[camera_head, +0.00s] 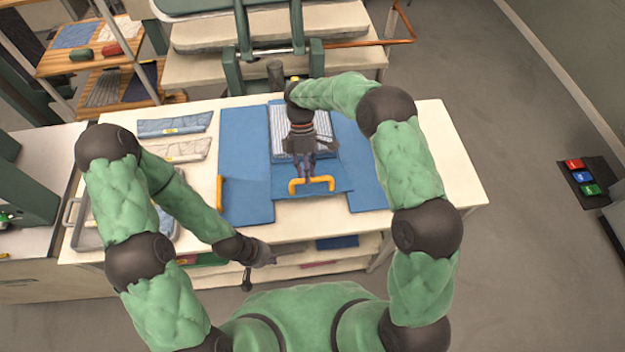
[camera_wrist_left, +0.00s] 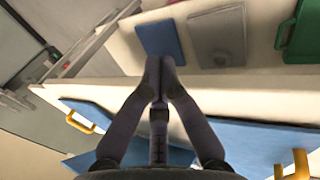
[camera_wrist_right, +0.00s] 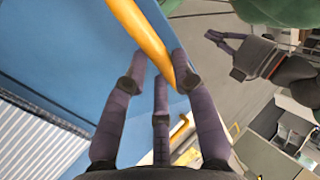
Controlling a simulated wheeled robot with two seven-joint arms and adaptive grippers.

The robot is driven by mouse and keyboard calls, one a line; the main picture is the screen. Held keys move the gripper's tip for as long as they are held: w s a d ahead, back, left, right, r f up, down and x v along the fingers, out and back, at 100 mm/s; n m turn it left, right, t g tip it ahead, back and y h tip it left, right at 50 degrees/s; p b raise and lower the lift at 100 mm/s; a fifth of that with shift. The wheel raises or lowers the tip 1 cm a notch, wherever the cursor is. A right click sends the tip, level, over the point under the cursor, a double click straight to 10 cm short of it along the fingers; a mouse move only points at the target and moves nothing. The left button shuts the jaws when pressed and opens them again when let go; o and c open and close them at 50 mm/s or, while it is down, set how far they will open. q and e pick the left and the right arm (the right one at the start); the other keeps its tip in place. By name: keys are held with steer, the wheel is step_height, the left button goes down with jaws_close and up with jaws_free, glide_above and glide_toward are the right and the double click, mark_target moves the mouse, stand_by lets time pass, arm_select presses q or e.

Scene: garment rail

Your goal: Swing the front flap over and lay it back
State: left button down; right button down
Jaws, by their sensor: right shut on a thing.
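The blue folding board (camera_head: 243,165) lies on the white table, with a striped folded garment (camera_head: 282,145) on its middle. The front flap (camera_head: 340,185) is at the board's near middle and has a yellow handle (camera_head: 312,183). My right gripper (camera_head: 305,178) is shut on this handle; in the right wrist view the handle (camera_wrist_right: 140,30) passes between the fingers (camera_wrist_right: 160,80). The flap's exact tilt is hard to tell. My left gripper (camera_head: 248,280) is in front of the table's near edge, empty, with its fingertips (camera_wrist_left: 160,68) together in the left wrist view.
A second yellow handle (camera_head: 220,193) is on the board's left panel. Folded garments (camera_head: 174,125) lie at the table's left, near a grey tray (camera_head: 82,235). A shelf under the table holds folded items. A padded bench (camera_head: 270,30) stands behind. Table space at far right is clear.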

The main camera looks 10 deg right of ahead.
steer(key=shift+w+f, duration=0.15)
steer(key=shift+w, duration=0.1)
arm_select(q)
steer(key=s+d+r+m+g+y, duration=0.2)
steer(key=d+r+m, duration=0.7)
steer(key=m, duration=1.1)
steer(key=m+t+y, duration=0.2)
steer(key=m+t, duration=0.7)
steer(key=m, duration=0.8)
glide_toward(320, 194)
steer(key=s+r, duration=0.2)
steer(key=s, duration=0.2)
steer(key=x, duration=0.3)
steer(key=w+x, duration=0.1)
steer(key=x, duration=0.3)
steer(key=r+x, duration=0.1)
steer(key=x, duration=0.2)
steer(key=shift+w+f, duration=0.1)
steer(key=shift+w, duration=0.35)
steer(key=shift+w+r+m, duration=0.3)
steer(key=shift+w, duration=0.35)
